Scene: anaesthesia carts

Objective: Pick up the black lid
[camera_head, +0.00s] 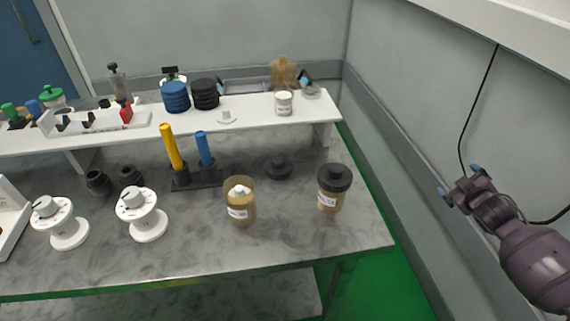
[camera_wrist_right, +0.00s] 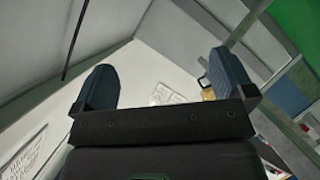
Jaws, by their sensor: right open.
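A black lid (camera_head: 279,168) with a raised knob lies flat on the grey marbled worktop, between an open amber jar (camera_head: 240,204) and a capped amber jar (camera_head: 331,197). Another black lid (camera_head: 335,177) sits on the capped jar at the right. My right gripper (camera_head: 458,184) is open and empty, off the right side of the worktop near the wall. Its two blue-grey fingertips show wide apart in the right wrist view (camera_wrist_right: 172,82), with nothing between them. My left gripper is not in view.
A white shelf (camera_head: 255,113) behind the lid carries blue and black discs (camera_head: 205,94) and a white jar (camera_head: 284,102). A rack with yellow and blue handles (camera_head: 190,172) stands left. White dial units (camera_head: 143,215) stand farther left. The worktop's front right corner is clear.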

